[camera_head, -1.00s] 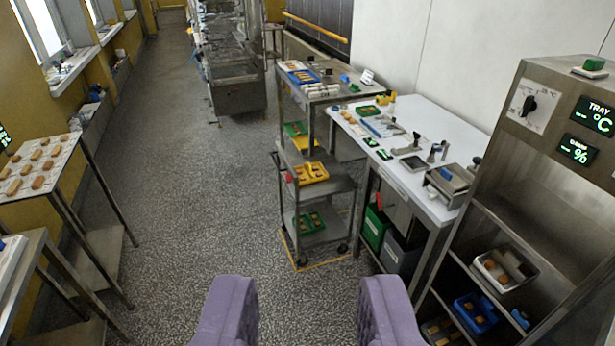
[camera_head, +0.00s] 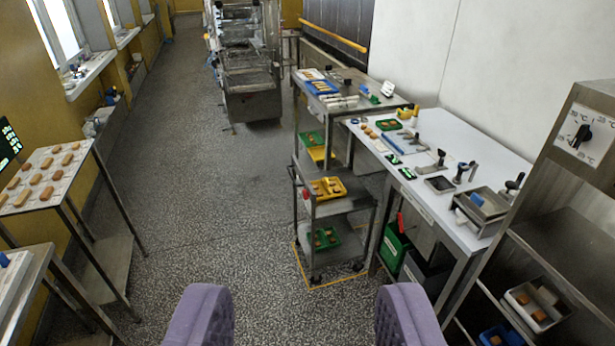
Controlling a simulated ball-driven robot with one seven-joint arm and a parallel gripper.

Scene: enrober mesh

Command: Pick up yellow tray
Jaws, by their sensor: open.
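My gripper (camera_head: 305,312) shows at the bottom of the view, with two purple padded fingers wide apart. It is open and empty, well short of the cart, over the floor in the picture.
A white worktable (camera_head: 512,171) with tools stands right of the cart. Metal shelving (camera_head: 572,222) stands at the near right. At left is a table (camera_head: 30,200) with brown pieces. A green tray (camera_head: 333,238) is on the cart's bottom shelf. Floor (camera_head: 200,210) is clear at centre-left.

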